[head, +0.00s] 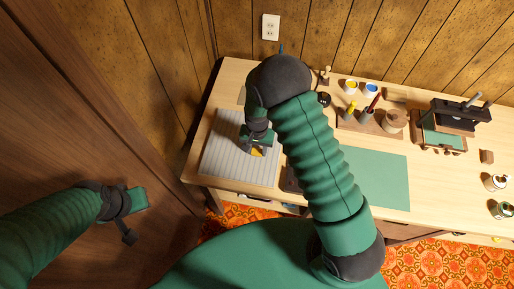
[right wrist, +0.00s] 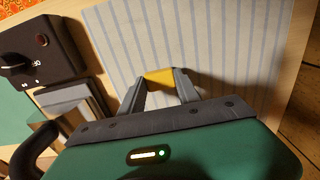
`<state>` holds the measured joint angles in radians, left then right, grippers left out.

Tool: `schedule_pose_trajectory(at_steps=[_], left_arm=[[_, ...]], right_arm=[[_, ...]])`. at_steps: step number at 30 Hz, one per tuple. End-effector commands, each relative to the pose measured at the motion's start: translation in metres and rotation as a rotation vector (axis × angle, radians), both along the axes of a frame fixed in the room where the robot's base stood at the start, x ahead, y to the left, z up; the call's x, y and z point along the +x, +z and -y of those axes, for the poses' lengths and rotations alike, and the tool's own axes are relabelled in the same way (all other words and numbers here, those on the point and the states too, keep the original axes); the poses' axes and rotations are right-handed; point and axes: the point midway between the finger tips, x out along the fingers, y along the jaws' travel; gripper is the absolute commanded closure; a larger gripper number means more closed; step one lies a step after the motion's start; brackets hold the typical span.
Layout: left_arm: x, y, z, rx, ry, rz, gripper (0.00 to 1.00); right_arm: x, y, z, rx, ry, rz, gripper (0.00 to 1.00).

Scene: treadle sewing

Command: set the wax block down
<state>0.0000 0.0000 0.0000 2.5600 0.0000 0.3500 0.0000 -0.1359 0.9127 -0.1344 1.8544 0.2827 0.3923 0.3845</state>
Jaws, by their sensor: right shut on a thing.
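The wax block is a small yellow block (right wrist: 160,77), held between the two grey fingertips of my right gripper (right wrist: 159,88) in the right wrist view. I cannot tell whether the block touches the cloth. My left gripper (head: 135,203) is at the far left, away from the table, before a dark wooden panel; its fingers are not clear.
Left of the cloth in the right wrist view are a dark control box (right wrist: 35,50) with a red button and a grey stack (right wrist: 75,103). A green mat (head: 378,178), a wooden tool tray (head: 360,124) and a paint pot (head: 371,88) stand farther right. The cloth around the block is clear.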

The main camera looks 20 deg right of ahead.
Motion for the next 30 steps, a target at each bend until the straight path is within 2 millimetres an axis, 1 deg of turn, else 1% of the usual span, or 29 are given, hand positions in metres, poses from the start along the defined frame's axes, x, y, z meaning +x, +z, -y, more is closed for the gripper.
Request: schedule_pose_trajectory(at_steps=[8, 9, 14, 22, 25, 28, 30], left_arm=[[0.000, -0.001, 0.000, 0.000, 0.000, 0.000, 1.00], [0.000, -0.002, 0.000, 0.000, 0.000, 0.000, 1.00], [0.000, -0.001, 0.000, 0.000, 0.000, 0.000, 1.00], [0.000, -0.001, 0.000, 0.000, 0.000, 0.000, 1.00], [0.000, 0.000, 0.000, 0.000, 0.000, 0.000, 1.00], [0.000, -0.001, 0.000, 0.000, 0.000, 0.000, 1.00], [0.000, -0.002, 0.000, 0.000, 0.000, 0.000, 1.00]], right_arm=[[0.000, -0.003, 0.000, 0.000, -0.001, 0.001, 1.00], [0.000, -0.004, 0.000, 0.000, -0.001, 0.001, 0.60], [0.000, -0.003, 0.000, 0.000, -0.001, 0.001, 0.39], [0.000, -0.002, 0.000, 0.000, -0.001, 0.001, 0.39], [0.001, 0.004, 0.000, 0.000, 0.000, 0.004, 0.39], [0.001, 0.022, 0.000, 0.000, -0.001, 0.006, 0.39], [0.002, 0.040, 0.000, 0.001, 0.000, 0.008, 0.39]])
